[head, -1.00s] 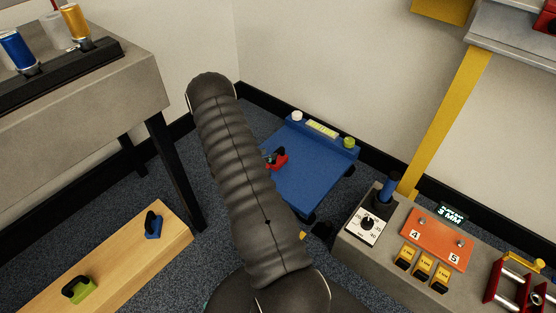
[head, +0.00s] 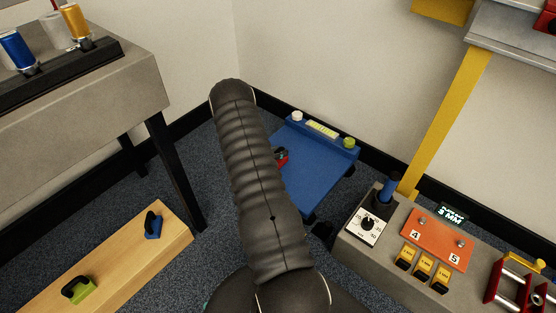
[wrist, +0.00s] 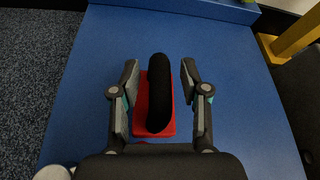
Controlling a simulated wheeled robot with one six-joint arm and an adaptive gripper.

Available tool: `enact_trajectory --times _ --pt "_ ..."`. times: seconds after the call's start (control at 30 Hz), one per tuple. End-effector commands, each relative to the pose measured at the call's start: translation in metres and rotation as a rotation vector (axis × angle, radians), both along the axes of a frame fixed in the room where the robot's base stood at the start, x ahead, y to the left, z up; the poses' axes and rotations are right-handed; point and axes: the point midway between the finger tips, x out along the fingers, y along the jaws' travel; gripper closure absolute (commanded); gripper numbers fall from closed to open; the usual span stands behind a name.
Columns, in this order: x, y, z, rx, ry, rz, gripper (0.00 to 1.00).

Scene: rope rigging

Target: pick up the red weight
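The red weight (wrist: 141,121) lies on the blue platform (wrist: 240,95) in the wrist view, its black rounded handle (wrist: 159,90) running along its top. My gripper (wrist: 160,80) is open, with one finger on each side of the handle and a gap on both sides. In the head view the red weight (head: 283,158) shows only in part at the right side of my arm, which hides the rest of it. My gripper is hidden in the head view.
A wooden bench at lower left holds a blue weight (head: 153,226) and a green weight (head: 79,289). A grey console (head: 350,245) with a dial stands right of the blue platform. A grey table (head: 120,95) with spools stands at left.

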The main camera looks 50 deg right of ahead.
Motion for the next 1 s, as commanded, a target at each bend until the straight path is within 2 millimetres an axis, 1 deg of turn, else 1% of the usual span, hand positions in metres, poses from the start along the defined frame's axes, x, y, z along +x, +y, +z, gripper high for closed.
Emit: enact_trajectory --times 0.03,0.13,0.17,0.57,0.67,0.87,1.0 --pt "0.000 0.000 0.000 0.000 0.000 0.000 0.74" --pt "0.000 0.000 0.000 0.000 0.000 0.000 0.99" --pt "0.000 0.000 0.000 0.000 0.000 0.000 1.00" --pt "0.001 0.000 0.003 -0.004 -0.002 0.000 1.00" --pt "0.001 -0.001 0.006 -0.004 -0.002 0.000 1.00" --pt "0.001 -0.001 0.024 -0.005 -0.004 0.001 1.00" --pt "0.002 -0.001 0.040 -0.005 -0.004 -0.001 1.00"
